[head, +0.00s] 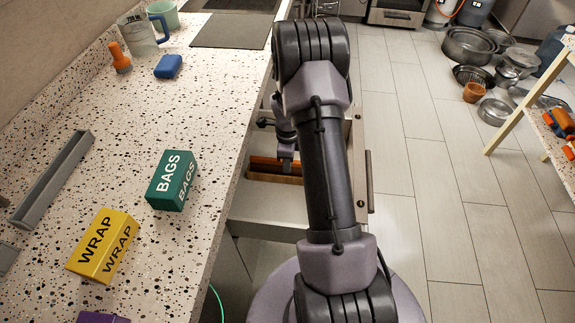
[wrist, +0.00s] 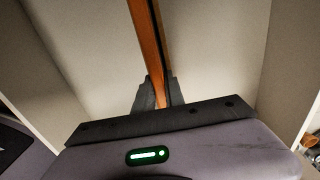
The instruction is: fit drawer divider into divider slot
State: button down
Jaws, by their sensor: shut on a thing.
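The drawer divider is an orange-brown board (head: 262,162), held inside the open drawer (head: 262,210) below the counter. In the wrist view the divider (wrist: 146,35) runs from the top edge down between the dark fingertips. My gripper (head: 286,160) is over the drawer and shut on the divider; it shows at the bottom of the wrist view (wrist: 158,92). A dark line runs along the divider's right side in the wrist view; I cannot tell whether it is the slot or shadow. The divider slot is not clearly seen, and my arm hides part of the drawer.
The counter (head: 215,120) left of the drawer holds a green BAGS box (head: 173,180), a yellow WRAP box (head: 103,246), a grey tray (head: 52,180), a blue block (head: 168,66) and a measuring jug (head: 138,36). Pots (head: 468,45) lie on the floor at the far right.

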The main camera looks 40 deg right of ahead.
jog(key=c, duration=1.4)
grip_release()
jog(key=w+a+r+n+p, duration=0.1)
jog(key=a+r+n+p, duration=0.15)
jog(key=r, duration=0.75)
jog(key=a+r+n+p, duration=0.1)
jog(key=a+r+p, duration=0.15)
jog(key=r, duration=0.75)
jog(key=s+a+r+n+t, duration=0.3)
jog(key=a+r+n, duration=0.4)
jog(key=a+r, duration=0.45)
jog(key=s+a+r+n+t+y, duration=0.1)
jog(key=s+a+r+n, duration=0.2)
jog(key=s+a+n, duration=0.3)
jog(key=s+a+r+n+t+y, duration=0.1)
jog(key=s+a+r+n, duration=0.3)
jog(key=s+a+n, duration=0.3)
jog(key=s+a, duration=0.1)
jog(key=s, duration=0.1)
jog(key=shift+s+r+t, duration=0.3)
jog(key=shift+s+t, duration=0.05)
jog(key=shift+t, duration=0.05)
